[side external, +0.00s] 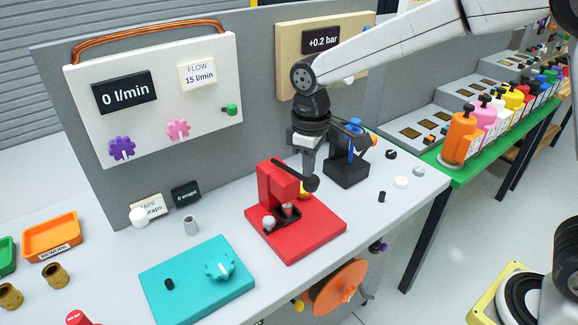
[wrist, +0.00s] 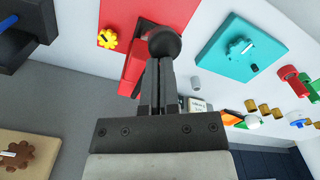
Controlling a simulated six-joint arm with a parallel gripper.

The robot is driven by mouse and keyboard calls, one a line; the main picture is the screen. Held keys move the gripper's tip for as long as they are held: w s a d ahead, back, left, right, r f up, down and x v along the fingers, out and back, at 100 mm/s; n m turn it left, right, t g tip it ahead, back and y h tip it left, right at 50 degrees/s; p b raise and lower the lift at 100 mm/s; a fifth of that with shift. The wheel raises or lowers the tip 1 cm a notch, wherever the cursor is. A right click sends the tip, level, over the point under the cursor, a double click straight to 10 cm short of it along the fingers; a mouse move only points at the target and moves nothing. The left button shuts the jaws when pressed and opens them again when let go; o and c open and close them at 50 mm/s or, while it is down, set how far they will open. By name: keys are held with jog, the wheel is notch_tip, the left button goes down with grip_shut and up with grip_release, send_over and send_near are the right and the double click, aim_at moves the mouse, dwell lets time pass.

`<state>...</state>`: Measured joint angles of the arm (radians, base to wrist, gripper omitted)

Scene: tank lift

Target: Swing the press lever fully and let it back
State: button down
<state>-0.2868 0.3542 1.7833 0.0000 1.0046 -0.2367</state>
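The red press (side external: 283,184) stands on a red base plate (side external: 310,232) on the bench. Its black lever (side external: 290,173) slopes down to the right from the top of the column and ends in a round black knob (side external: 311,184). The knob also shows in the wrist view (wrist: 164,45), just beyond my fingertips. My gripper (side external: 312,172) points down at the knob from above. In the wrist view my fingers (wrist: 163,68) lie close together with only a thin gap, and the knob is wider than they are. Whether the tips touch the knob is hard to tell.
A teal box with a dial (side external: 195,275) lies in front left of the press. A black stand (side external: 347,170) with a blue part is close behind my gripper on the right. A grey panel (side external: 190,140) rises behind. Small caps (side external: 401,183) lie at the right bench edge.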

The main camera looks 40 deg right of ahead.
aim_at(310, 180)
jog(key=shift+s+f, duration=0.15)
jog(key=shift+f, duration=0.9)
jog(key=shift+s+f, duration=0.15)
jog(key=shift+f, duration=0.9)
jog(key=shift+r, duration=0.2)
notch_tip(310, 180, up, 13)
dwell(1.0)
jog(key=shift+f, duration=0.2)
jog(key=s+d+f+m+t, duration=0.1)
jog(key=s+d+f+m, duration=0.2)
jog(key=s+d+f, duration=0.3)
jog(key=s+d+f+m+t, duration=0.1)
jog(key=s+d+f+m, duration=0.2)
jog(key=s+d+f, duration=0.3)
notch_tip(310, 180, down, 4)
jog(key=shift+s+d+f+t, duration=0.25)
jog(key=shift+s+t, duration=0.05)
jog(key=shift+s, duration=0.5)
